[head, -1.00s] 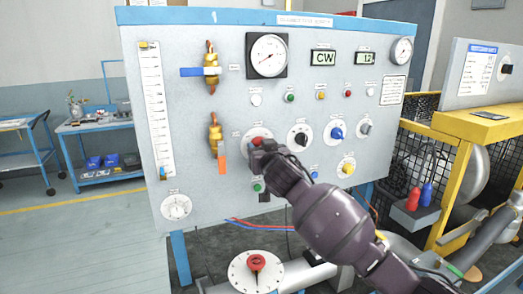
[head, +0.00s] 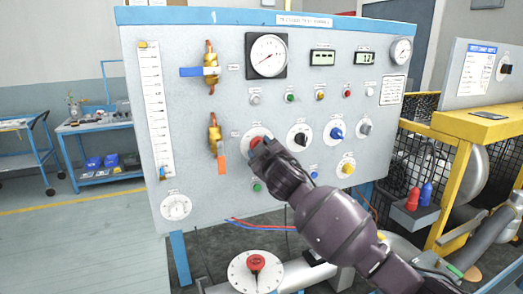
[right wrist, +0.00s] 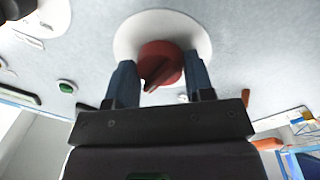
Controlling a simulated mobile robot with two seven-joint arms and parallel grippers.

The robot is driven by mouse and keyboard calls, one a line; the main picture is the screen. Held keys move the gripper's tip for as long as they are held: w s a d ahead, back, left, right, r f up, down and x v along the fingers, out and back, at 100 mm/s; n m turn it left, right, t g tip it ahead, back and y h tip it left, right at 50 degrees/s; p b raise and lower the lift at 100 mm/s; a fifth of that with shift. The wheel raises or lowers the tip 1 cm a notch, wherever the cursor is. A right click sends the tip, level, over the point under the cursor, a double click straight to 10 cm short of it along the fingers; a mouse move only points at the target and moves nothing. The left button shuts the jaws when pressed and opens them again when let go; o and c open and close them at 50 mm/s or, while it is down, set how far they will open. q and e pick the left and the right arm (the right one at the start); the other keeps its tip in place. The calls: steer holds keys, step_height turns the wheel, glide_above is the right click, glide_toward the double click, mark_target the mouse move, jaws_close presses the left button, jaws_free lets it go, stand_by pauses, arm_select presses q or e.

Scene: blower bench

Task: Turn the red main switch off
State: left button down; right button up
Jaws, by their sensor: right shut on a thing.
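The red main switch (head: 256,140) is a red knob on a round white plate on the grey panel (head: 220,110). My right gripper (head: 263,148) is at it, coming from the lower right and hiding part of the knob. In the right wrist view, the red switch (right wrist: 160,62) sits between the two blue-grey fingers of my right gripper (right wrist: 157,80), which is shut on it. The switch's raised pointer bar slants in that view. My left gripper is not in view.
Other knobs surround the switch: a black one (head: 301,138), a blue one (head: 336,133) and a yellow one (head: 347,169). An orange-handled valve (head: 221,163) is close on the left.

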steer(key=shift+d+r+n+y, duration=0.1)
steer(key=shift+n+y, duration=0.2)
steer(key=shift+n, duration=2.35)
steer(key=shift+d+n+y, duration=0.1)
steer(key=shift+n+y, duration=0.2)
steer(key=shift+n, duration=2.35)
steer(key=o, duration=0.9)
steer(key=shift+b+v, duration=0.85)
steer(key=shift+v, duration=4.5)
